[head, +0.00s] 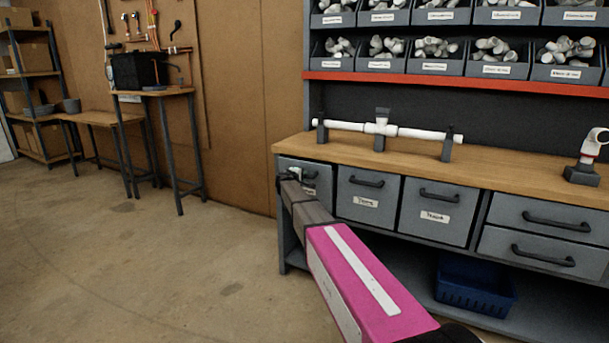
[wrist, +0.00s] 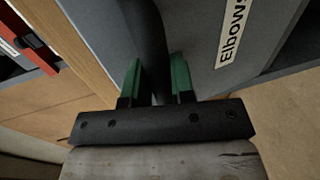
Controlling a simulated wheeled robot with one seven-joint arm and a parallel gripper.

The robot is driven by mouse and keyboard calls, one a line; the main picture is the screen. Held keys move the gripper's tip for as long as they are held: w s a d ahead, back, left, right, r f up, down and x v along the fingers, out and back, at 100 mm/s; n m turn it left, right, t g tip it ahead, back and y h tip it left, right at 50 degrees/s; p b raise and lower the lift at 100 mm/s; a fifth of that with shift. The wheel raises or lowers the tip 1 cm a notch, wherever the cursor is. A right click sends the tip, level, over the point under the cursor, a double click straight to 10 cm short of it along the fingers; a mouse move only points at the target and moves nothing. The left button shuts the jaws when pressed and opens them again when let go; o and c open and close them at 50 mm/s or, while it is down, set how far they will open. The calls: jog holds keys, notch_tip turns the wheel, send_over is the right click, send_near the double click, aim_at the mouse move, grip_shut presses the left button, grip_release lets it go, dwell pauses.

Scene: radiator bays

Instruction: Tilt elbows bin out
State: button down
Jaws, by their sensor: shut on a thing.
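The elbows bin (head: 318,171) is the leftmost grey front under the wooden bench top in the head view. Its front looks about in line with the bins beside it, and my arm hides part of it. In the wrist view, its label (wrist: 230,32) reads "Elbows" on the grey face. Its black handle (wrist: 151,45) runs between the green fingers of my gripper (wrist: 153,80), which is shut on it. In the head view my gripper (head: 287,177) is at this bin front, and the fingertips are hard to make out.
Two more labelled bins (head: 367,193) and a stack of drawers (head: 545,238) are to the right. A white pipe on stands (head: 420,133) lies on the bench top (head: 500,160). A blue crate (head: 474,285) sits on the lower shelf. The floor to the left is clear.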

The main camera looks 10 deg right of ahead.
jog(key=s+a+f+t+h, duration=0.1)
jog(key=s+a+f+t, duration=0.1)
jog(key=s+a+f, duration=0.5)
jog(key=shift+s+a+f+h, duration=0.2)
jog(key=shift+s+f+h, duration=0.1)
jog(key=shift+s+f, duration=1.6)
jog(key=shift+w+f, duration=0.25)
jog(key=shift+f, duration=0.1)
jog(key=c, duration=1.2)
grip_release()
jog(key=shift+o, duration=1.2)
jog(key=shift+a+r, duration=0.1)
jog(key=v, duration=1)
jog(key=shift+s+a, duration=0.2)
jog(key=shift+s, duration=0.2)
